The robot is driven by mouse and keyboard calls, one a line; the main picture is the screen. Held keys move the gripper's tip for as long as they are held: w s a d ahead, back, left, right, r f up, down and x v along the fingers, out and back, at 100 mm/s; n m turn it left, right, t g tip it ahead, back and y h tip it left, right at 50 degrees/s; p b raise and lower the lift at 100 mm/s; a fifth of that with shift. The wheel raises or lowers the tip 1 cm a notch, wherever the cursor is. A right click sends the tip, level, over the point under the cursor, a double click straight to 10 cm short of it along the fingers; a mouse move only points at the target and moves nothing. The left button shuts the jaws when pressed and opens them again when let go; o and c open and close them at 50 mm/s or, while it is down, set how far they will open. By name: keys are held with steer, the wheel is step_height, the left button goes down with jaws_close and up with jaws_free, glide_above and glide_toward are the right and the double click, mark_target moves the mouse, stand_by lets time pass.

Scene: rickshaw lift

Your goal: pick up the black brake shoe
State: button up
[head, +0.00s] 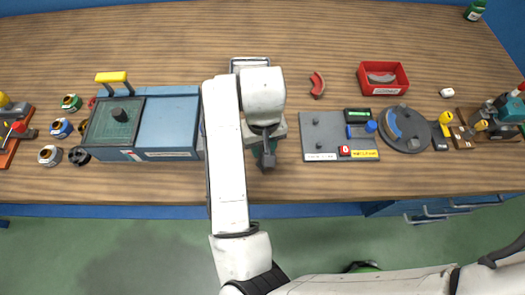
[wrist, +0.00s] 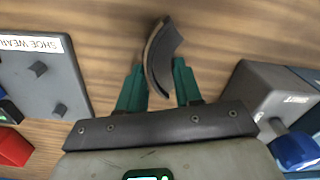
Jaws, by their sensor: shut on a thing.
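The black brake shoe (wrist: 158,62) is a dark curved piece with a brownish face in the wrist view. It stands tilted between the two green fingers of my gripper (wrist: 160,88), which are shut on it. Its upper end sticks out beyond the fingertips. In the head view my gripper (head: 266,158) is over the middle of the bench near its front edge. The shoe cannot be made out there, as my arm and gripper cover that spot.
A grey plate (head: 325,130) with pegs and a round drum (head: 404,129) lie right of my gripper. A blue box (head: 170,122) is to the left. A red curved shoe (head: 317,85) and a red bin (head: 364,80) holding a grey shoe are behind.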

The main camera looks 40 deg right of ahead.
jaws_close()
steer(key=shift+r, duration=0.15)
steer(key=shift+r, duration=0.55)
steer(key=s+a+r, duration=0.6)
steer(key=s+r, duration=0.5)
steer(key=s, duration=0.1)
steer(key=shift+s+r, duration=0.3)
steer(key=shift+s, duration=0.05)
